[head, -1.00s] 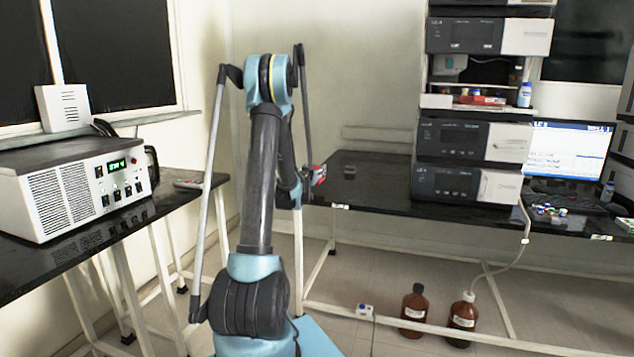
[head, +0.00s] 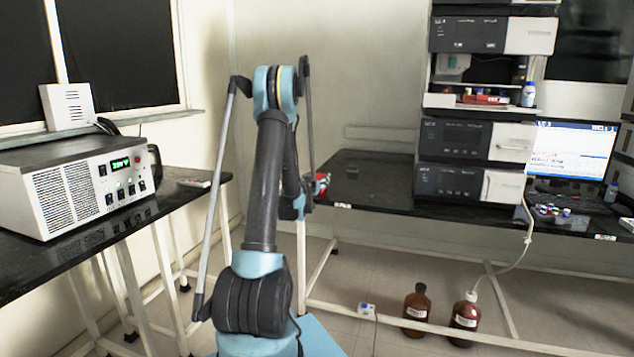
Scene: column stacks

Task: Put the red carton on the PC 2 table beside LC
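A small red and white thing (head: 322,184), which looks like the red carton, shows just right of my arm's far end, at the left end of the long black table (head: 378,188). My arm hides part of it. My gripper is behind my arm links, and its fingers cannot be made out. I cannot tell whether they close on the carton or whether it touches the table. The stacked LC instruments (head: 465,140) stand on the table to the right, with the PC monitor (head: 572,150) beside them.
Small vials (head: 553,210) lie before the monitor. Red items (head: 485,99) sit on the stack's shelf. Two brown bottles (head: 416,308) (head: 465,318) stand on the floor. A power unit (head: 80,185) is at left.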

